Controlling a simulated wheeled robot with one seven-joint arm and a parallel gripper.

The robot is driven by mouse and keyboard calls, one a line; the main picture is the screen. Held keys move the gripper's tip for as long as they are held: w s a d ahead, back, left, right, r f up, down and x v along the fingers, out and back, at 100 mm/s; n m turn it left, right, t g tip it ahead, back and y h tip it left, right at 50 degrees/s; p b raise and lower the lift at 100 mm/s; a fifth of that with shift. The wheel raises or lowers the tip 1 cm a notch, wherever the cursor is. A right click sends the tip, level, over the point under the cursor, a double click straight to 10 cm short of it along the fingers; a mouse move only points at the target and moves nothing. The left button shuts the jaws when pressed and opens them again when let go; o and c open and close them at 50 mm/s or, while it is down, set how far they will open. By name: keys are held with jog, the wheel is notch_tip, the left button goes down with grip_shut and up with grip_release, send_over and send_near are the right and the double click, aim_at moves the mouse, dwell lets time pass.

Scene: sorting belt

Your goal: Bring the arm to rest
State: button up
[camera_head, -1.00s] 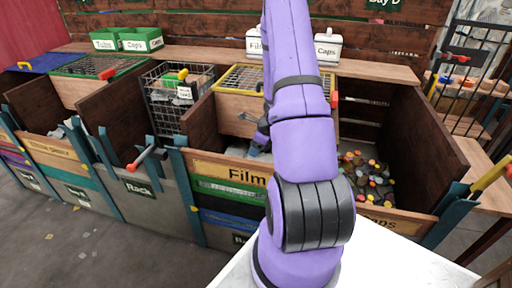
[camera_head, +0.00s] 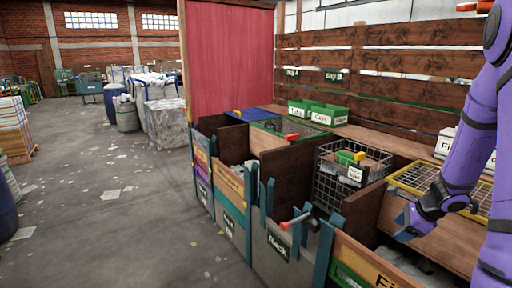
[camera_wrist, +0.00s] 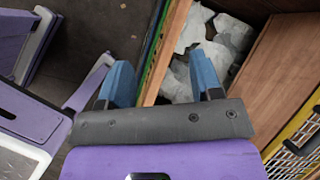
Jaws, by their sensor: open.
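My purple arm (camera_head: 468,145) comes in at the right edge of the head view and bends down at the wrist. My gripper (camera_head: 405,228) hangs over the front part of the bin marked Film (camera_head: 365,262). In the wrist view, the two blue fingers of my gripper (camera_wrist: 163,82) stand well apart with nothing between them. Beyond them, in the wrist view, lie crumpled pale film pieces (camera_wrist: 228,38) inside the bin.
The bin marked Rack (camera_head: 278,245) stands left of the Film bin, with a red-ended handle (camera_head: 298,221). A wire basket (camera_head: 338,187) and a yellow-rimmed grate (camera_head: 425,180) sit behind. Green boxes (camera_head: 327,114) stand on the shelf. Open floor (camera_head: 110,225) lies at the left.

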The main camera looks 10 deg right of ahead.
jog(key=s+a+r+n, duration=0.2)
jog(key=a+r+n, duration=0.5)
jog(key=a+r, duration=0.25)
jog(key=s+a+r+n, duration=0.2)
jog(key=a+r+n, duration=0.55)
jog(key=r, duration=0.25)
jog(key=s+a+r+n+h, duration=0.1)
jog(key=s+a+r+n, duration=0.3)
jog(key=s, duration=0.4)
jog(key=s+a+r+n+h, duration=0.1)
jog(key=s+a+r+n, duration=0.2)
jog(key=s+r+n, duration=0.2)
jog(key=shift+s+a+r+n+h, duration=0.35)
jog(key=shift+s+n, duration=0.5)
jog(key=shift+s, duration=1)
jog(key=shift+f, duration=0.1)
